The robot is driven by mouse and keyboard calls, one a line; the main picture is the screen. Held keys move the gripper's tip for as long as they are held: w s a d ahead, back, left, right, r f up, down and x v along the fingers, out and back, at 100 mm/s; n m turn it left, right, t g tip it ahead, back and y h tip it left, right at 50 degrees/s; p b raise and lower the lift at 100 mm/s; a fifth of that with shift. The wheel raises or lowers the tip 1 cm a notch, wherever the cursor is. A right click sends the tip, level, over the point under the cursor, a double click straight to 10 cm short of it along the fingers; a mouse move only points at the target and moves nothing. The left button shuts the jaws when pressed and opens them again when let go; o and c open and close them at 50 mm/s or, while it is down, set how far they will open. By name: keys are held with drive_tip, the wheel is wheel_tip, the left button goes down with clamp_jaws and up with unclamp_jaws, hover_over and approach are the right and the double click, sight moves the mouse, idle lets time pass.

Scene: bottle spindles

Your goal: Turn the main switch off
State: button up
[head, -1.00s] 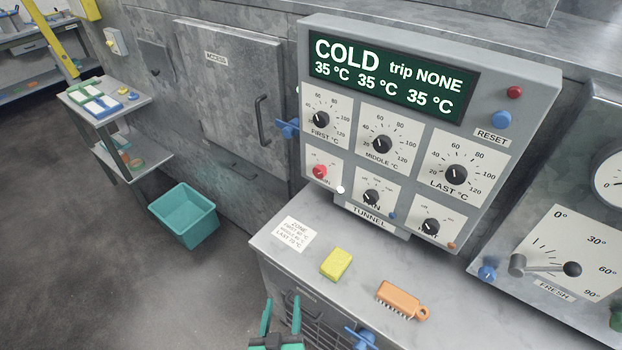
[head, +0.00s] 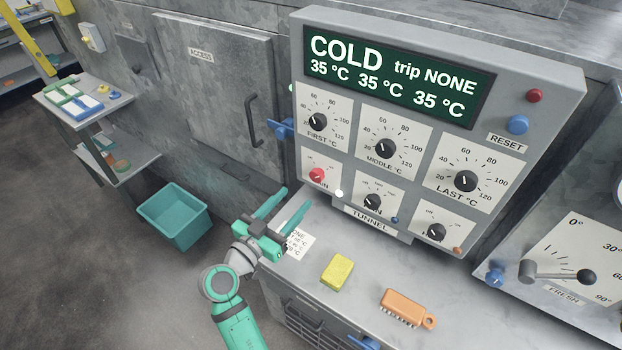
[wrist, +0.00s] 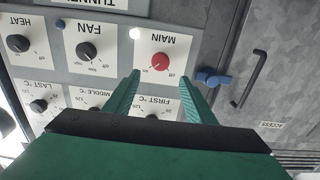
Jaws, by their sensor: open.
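The main switch is a red knob (head: 317,175) on a white plate at the lower left of the grey tunnel panel (head: 290,150). In the wrist view the red knob (wrist: 159,61) shows upside down on its MAIN plate, its pointer toward the "on" side, as far as I can tell. My gripper (head: 290,200) is open and empty, in front of and below the panel's lower left corner. In the wrist view its two green fingers (wrist: 157,92) stand apart, with the knob beyond them and between their lines. They do not appear to touch it.
The fan knob (head: 373,201) and heat knob (head: 436,232) sit right of the main switch. A blue handle (head: 283,129) sticks out at the panel's left side. A yellow sponge (head: 337,271) and an orange brush (head: 408,307) lie on the counter below.

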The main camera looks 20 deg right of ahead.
sight(315, 177)
drive_tip(key=x, duration=0.9)
drive_tip(key=shift+w+d, duration=0.15)
drive_tip(key=shift+d, duration=0.05)
drive_tip(key=shift+c, duration=0.6)
drive_tip(key=c, duration=0.9)
